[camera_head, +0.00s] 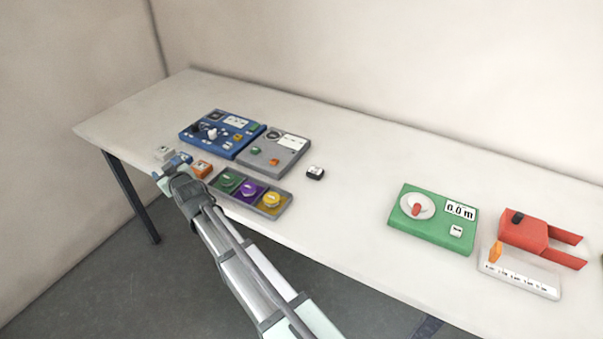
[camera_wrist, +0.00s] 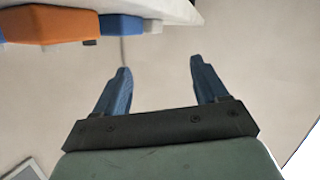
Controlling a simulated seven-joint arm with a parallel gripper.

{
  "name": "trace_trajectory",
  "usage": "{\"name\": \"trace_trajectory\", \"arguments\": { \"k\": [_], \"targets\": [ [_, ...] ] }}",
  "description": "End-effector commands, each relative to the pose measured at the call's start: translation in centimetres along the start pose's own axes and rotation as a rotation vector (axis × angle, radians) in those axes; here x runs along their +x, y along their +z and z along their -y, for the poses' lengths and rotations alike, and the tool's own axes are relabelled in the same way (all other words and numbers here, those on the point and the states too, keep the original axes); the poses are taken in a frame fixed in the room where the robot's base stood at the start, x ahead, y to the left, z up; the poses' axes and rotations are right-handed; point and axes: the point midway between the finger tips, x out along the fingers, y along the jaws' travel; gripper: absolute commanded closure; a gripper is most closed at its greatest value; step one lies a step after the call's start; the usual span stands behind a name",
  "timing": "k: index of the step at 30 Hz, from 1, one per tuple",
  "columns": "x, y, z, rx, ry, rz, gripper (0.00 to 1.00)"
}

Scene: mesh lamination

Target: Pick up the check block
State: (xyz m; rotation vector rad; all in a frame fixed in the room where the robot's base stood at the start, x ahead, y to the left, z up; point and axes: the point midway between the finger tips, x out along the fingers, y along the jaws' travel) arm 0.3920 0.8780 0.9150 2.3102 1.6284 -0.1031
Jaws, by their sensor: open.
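My gripper (camera_head: 172,166) is at the left front edge of the table, its blue fingers spread apart and empty. In the wrist view my gripper (camera_wrist: 160,64) shows two separate fingers with only pale background between them. A small white block (camera_head: 165,151) sits just beyond the fingers, and an orange block (camera_head: 203,168) with a pale top lies just right of my gripper. A small black block with a white top (camera_head: 315,172) stands alone farther right. I cannot tell for certain which of these is the check block. In the wrist view an orange shape (camera_wrist: 45,26) shows at upper left.
A tray (camera_head: 287,206) with green, purple and yellow round pieces lies right of my gripper. Blue (camera_head: 233,149) and grey (camera_head: 290,157) panels stand behind. A green device (camera_head: 410,238) and a red fork-shaped piece (camera_head: 522,232) are at right. The table (camera_head: 350,215) is clear in the middle.

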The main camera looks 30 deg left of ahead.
Motion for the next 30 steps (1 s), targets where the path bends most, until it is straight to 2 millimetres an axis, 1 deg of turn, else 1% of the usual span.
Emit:
{"name": "trace_trajectory", "arguments": {
  "k": [1,2,3,5,6,8,9,11,12,14,15,16,18,21,26,29,30],
  "targets": [
    [-0.1,-1.7,-3.3,-0.027,0.038,-0.012,0.28],
    [-0.2,-2.5,-4.9,-0.044,0.058,-0.016,0.28],
    [-0.4,-3.6,-7.0,-0.066,0.084,-0.02,0.28],
    [-0.8,-4.9,-10.1,-0.097,0.121,-0.02,0.28],
    [-1.1,-5.7,-11.9,-0.117,0.144,-0.017,0.28],
    [-1.6,-6.7,-14.7,-0.145,0.177,-0.007,0.28],
    [-2.0,-7.2,-16.6,-0.161,0.198,0.004,0.28],
    [-2.6,-7.9,-19.2,-0.185,0.227,0.029,0.28],
    [-3.0,-8.1,-21.0,-0.2,0.246,0.051,0.28],
    [-3.8,-8.2,-23.6,-0.22,0.27,0.099,0.28],
    [-4.3,-8.0,-25.3,-0.23,0.282,0.14,0.28],
    [-4.6,-7.7,-26.4,-0.237,0.288,0.174,0.28],
    [-5.4,-6.8,-28.3,-0.245,0.29,0.256,0.28],
    [-6.7,-5.0,-30.6,-0.247,0.274,0.388,0.28],
    [-9.6,-1.7,-33.4,-0.238,0.201,0.619,0.28],
    [-11.8,0.1,-34.6,-0.227,0.132,0.758,0.28],
    [-12.8,0.7,-35.1,-0.221,0.101,0.811,0.28]
  ]
}}
